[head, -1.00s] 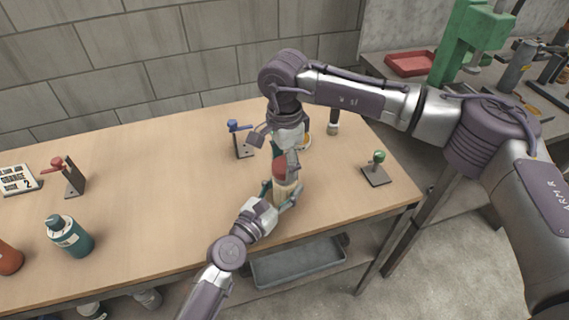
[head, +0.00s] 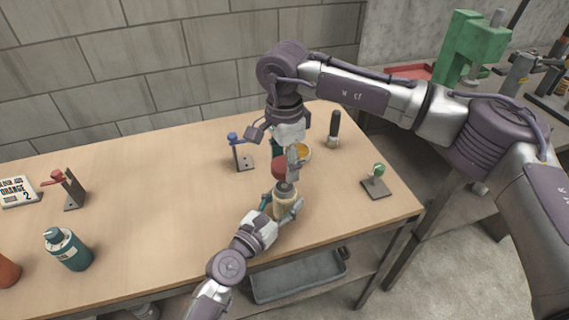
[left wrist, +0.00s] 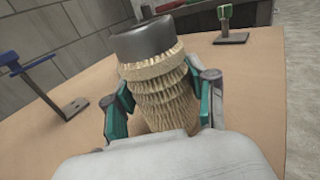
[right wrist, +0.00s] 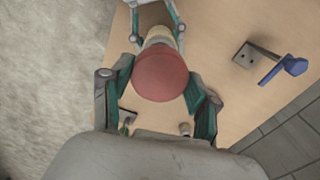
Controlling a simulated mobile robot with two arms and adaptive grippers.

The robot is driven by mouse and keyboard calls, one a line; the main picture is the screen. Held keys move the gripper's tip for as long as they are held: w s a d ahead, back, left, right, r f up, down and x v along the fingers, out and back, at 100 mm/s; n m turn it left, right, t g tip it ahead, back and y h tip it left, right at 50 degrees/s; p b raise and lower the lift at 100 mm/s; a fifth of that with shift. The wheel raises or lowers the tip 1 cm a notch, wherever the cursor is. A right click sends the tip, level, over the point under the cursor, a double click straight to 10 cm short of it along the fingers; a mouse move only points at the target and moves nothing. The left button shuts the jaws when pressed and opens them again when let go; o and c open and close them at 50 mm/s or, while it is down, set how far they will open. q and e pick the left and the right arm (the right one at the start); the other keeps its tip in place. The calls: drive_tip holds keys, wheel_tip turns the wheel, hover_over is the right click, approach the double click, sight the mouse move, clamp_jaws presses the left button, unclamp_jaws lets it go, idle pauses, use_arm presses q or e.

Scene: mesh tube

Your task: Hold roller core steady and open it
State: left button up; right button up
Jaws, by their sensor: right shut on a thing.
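The roller core is a cream ridged body (head: 285,207) with a dark grey top, upright near the table's front right edge. It fills the middle of the left wrist view (left wrist: 158,90). My left gripper (head: 284,212) is shut around its ridged body, with teal fingers on both sides. A rounded red cap (head: 281,168) is above the core; in the right wrist view the red cap (right wrist: 161,76) sits between the fingers of my right gripper (right wrist: 155,98), which is shut on it. The core's grey top shows bare in the left wrist view, apart from the cap.
A blue-lever stand (head: 241,152), a yellow-topped item (head: 302,152) and a black-handled brush (head: 334,130) stand behind. A green-knob stand (head: 377,181) is at right. A teal bottle (head: 68,250) and red-lever stand (head: 69,190) are at left. The table's middle left is clear.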

use_arm(q)
drive_tip(key=o, duration=0.4)
drive_tip(key=shift+o, duration=0.2)
drive_tip(key=shift+s+a, duration=0.1)
drive_tip(key=v, duration=1.1)
drive_tip(key=shift+s+a, duration=0.25)
